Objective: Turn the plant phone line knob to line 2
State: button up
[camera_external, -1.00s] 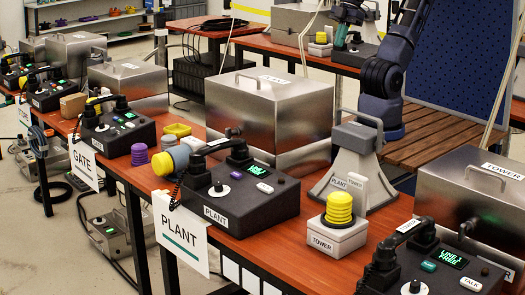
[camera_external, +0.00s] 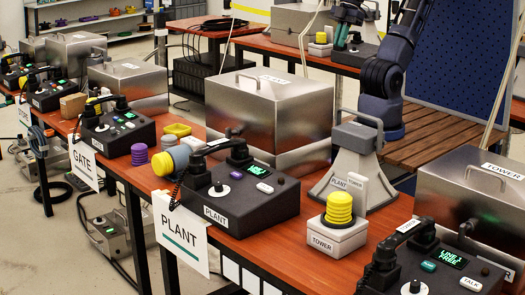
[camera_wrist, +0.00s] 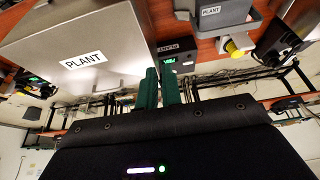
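The plant phone (camera_external: 238,212) is a black box on the wooden desk with a PLANT label on its front. Its round knob (camera_external: 220,188), white with a dark centre, is at the left of the top face, beside a small lit green display (camera_external: 257,170) too small to read. Its handset (camera_external: 228,142) rests on top. My gripper (camera_external: 340,42) shows at the top right, in the air and apart from the plant phone. In the wrist view its two green fingers (camera_wrist: 161,76) lie close together with nothing between them, and the phone (camera_wrist: 172,68) shows beyond their tips.
A metal PLANT box (camera_external: 268,110) stands behind the phone. A grey PLANT/TOWER bracket (camera_external: 352,145) and a yellow beacon (camera_external: 338,208) stand to its right. The tower phone (camera_external: 430,265) is at lower right, the gate phone (camera_external: 118,135) at left.

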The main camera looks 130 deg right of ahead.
jog(key=o, duration=0.3)
jog(key=shift+w+r, duration=0.1)
jog(key=shift+w, duration=0.1)
jog(key=o, duration=0.4)
jog(key=w+r+n+g+h, duration=0.1)
jog(key=w+n, duration=0.1)
jog(key=w, duration=1)
jog(key=shift+w+a+r+n+g, duration=0.15)
jog(key=shift+a+r+n+g, duration=0.15)
jog(key=shift+n, duration=0.1)
jog(key=n+g+y, duration=0.2)
jog(key=n+g, duration=0.2)
jog(key=n, duration=0.4)
send_over(218, 184)
notch_tip(218, 184, down, 26)
notch_tip(218, 184, down, 10)
jog(key=shift+d+f, duration=0.1)
jog(key=shift+f, duration=0.1)
grip_shut()
